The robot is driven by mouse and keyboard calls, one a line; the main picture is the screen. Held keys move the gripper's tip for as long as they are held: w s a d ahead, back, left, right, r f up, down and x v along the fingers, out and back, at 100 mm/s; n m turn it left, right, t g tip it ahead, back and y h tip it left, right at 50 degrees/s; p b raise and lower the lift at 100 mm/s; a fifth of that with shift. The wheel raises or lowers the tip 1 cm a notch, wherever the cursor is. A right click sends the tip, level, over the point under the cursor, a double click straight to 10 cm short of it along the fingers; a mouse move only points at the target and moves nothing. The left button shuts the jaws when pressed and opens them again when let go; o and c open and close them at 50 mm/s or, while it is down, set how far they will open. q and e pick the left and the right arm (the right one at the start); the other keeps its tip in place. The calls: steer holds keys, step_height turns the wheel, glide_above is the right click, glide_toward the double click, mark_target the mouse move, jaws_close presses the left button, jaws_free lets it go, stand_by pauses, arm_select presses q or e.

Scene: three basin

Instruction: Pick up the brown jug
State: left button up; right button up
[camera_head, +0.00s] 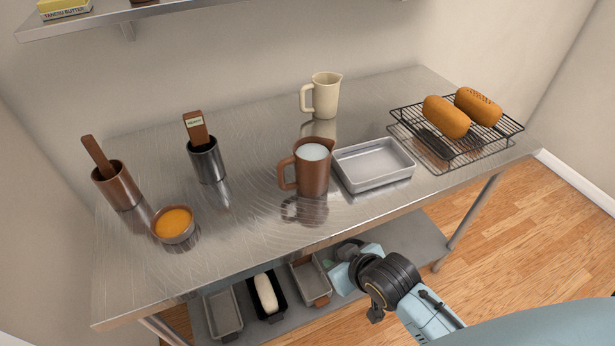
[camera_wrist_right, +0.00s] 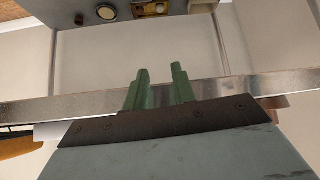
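The brown jug (camera_head: 312,175) stands upright on the metal table, near the middle of its front half. It has a white filling, and its handle faces left. My right gripper (camera_head: 330,263) is in front of the table edge, below and slightly right of the jug, and apart from it. In the right wrist view the green fingers of this gripper (camera_wrist_right: 160,88) stand apart with nothing between them. My left gripper is not in view.
A metal tray (camera_head: 374,165) stands close to the jug's right. A cream jug (camera_head: 322,96) is behind. A wire rack (camera_head: 455,145) bears two loaves. An orange-filled bowl (camera_head: 173,225) and two utensil holders (camera_head: 208,163) (camera_head: 118,187) stand left. The table edge (camera_wrist_right: 75,108) crosses the wrist view.

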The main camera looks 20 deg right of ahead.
step_height(320, 180, up, 4)
steer(key=t+y, duration=0.2)
steer(key=t, duration=0.3)
glide_toward(284, 183)
steer(key=w, duration=0.2)
steer(key=w+a+b, duration=0.1)
steer(key=shift+w+f+n, duration=0.1)
steer(key=shift+f+n, duration=0.3)
steer(key=shift+b+x, duration=0.4)
steer(key=shift+x, duration=2.55)
steer(key=shift+d+f, duration=0.1)
steer(key=shift+f, duration=0.05)
jaws_close()
